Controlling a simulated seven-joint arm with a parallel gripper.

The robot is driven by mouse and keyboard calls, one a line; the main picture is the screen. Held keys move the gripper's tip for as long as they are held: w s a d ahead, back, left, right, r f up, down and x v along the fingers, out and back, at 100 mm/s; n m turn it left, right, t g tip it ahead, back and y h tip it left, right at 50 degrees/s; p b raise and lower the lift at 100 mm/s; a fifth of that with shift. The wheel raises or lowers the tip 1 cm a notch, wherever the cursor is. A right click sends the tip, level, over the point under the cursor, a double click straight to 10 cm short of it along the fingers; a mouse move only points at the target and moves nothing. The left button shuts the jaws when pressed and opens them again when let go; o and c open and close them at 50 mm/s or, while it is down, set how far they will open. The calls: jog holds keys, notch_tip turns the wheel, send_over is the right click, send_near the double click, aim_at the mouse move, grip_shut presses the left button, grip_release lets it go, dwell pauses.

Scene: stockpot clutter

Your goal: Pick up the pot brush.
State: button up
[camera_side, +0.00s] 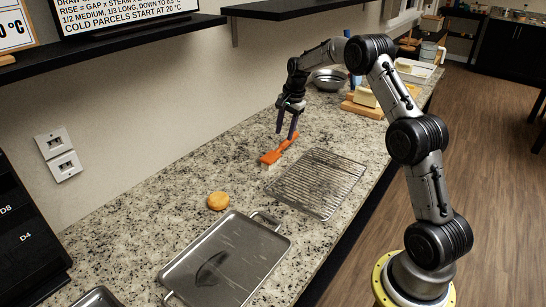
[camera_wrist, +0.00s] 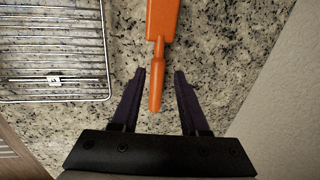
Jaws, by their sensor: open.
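The orange pot brush (camera_side: 276,153) lies on the granite counter between the wall and a wire rack, with pale bristles at its near end. My gripper (camera_side: 287,136) points down by the handle end of the brush. In the wrist view my gripper (camera_wrist: 160,75) has its two dark fingers apart, with the handle's tip between them and a gap on each side. I cannot tell the exact height of the fingers above the handle.
The wire rack (camera_side: 318,183) lies close to the right of the brush; it also shows in the wrist view (camera_wrist: 55,97). A round orange item (camera_side: 218,201) and a metal tray (camera_side: 190,275) lie nearer.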

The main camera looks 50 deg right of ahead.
aim_at(283, 144)
jog(key=shift+w+d+f, duration=0.1)
jog(key=shift+w+f, duration=0.1)
jog(key=shift+f, duration=1)
jog(key=shift+w+d+f, duration=0.1)
jog(key=shift+w+f, duration=0.05)
jog(key=shift+f, duration=1.1)
jog(key=shift+w+f, duration=0.2)
jog(key=shift+f, duration=1)
grip_shut()
